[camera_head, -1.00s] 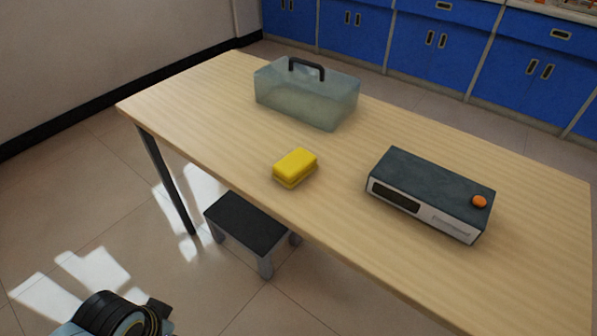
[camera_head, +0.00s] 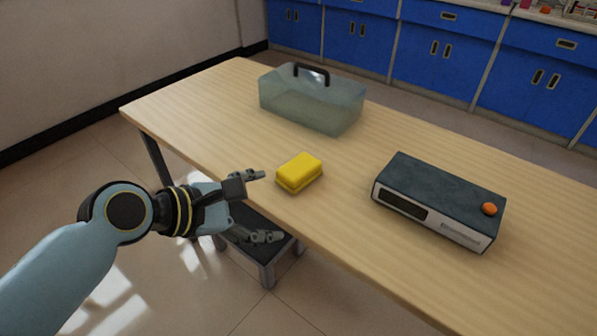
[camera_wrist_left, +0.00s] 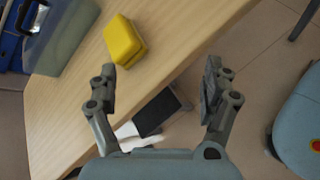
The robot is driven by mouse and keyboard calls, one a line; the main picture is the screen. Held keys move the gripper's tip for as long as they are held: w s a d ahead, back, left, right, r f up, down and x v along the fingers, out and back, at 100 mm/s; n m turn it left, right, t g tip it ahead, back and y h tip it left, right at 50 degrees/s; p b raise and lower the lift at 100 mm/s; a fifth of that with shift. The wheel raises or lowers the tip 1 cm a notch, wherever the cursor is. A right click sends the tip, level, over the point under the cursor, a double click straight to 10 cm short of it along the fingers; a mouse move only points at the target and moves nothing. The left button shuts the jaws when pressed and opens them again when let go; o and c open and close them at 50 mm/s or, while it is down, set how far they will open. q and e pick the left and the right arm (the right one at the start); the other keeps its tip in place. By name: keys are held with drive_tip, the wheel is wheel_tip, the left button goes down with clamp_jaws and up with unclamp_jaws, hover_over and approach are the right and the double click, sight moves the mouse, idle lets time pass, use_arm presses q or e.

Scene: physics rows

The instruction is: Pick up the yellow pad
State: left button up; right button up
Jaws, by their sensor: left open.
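The yellow pad (camera_head: 299,172) lies on the wooden table (camera_head: 215,100) near its front edge. In the left wrist view the pad (camera_wrist_left: 124,41) is at the upper left, beyond the fingertips and apart from them. My left gripper (camera_head: 262,206) is open and empty, at the table's front edge, left of the pad and not touching it. Its two fingers also show wide apart in the left wrist view (camera_wrist_left: 158,82). My right gripper is not in view.
A clear lidded box with a dark handle (camera_head: 310,100) stands behind the pad. A dark grey device with an orange knob (camera_head: 440,200) sits to its right. A dark stool (camera_head: 262,246) stands below the table edge. Blue cabinets (camera_head: 405,40) line the back.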

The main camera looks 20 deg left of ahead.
sight(295, 168)
use_arm(q)
drive_tip(key=w+n, duration=0.1)
drive_tip(key=n, duration=0.2)
drive_tip(key=w+a+n+t, duration=0.1)
drive_tip(key=w+n, duration=0.1)
drive_tip(key=w+n+t, duration=0.1)
drive_tip(key=w+n, duration=0.1)
drive_tip(key=n, duration=0.1)
drive_tip(key=shift+a+r+n, duration=0.1)
drive_tip(key=shift+a+n, duration=0.2)
drive_tip(key=shift+n+t, duration=0.4)
drive_tip(key=b+x, duration=0.1)
drive_tip(key=x, duration=0.3)
drive_tip(key=shift+w, duration=0.4)
drive_tip(key=x, duration=0.2)
drive_tip(key=b+x, duration=0.1)
drive_tip(key=x, duration=0.1)
drive_tip(key=b+x, duration=0.1)
drive_tip(key=x, duration=0.1)
drive_tip(key=shift+w+a, duration=0.25)
drive_tip(key=shift+c, duration=0.7)
drive_tip(key=c, duration=1.2)
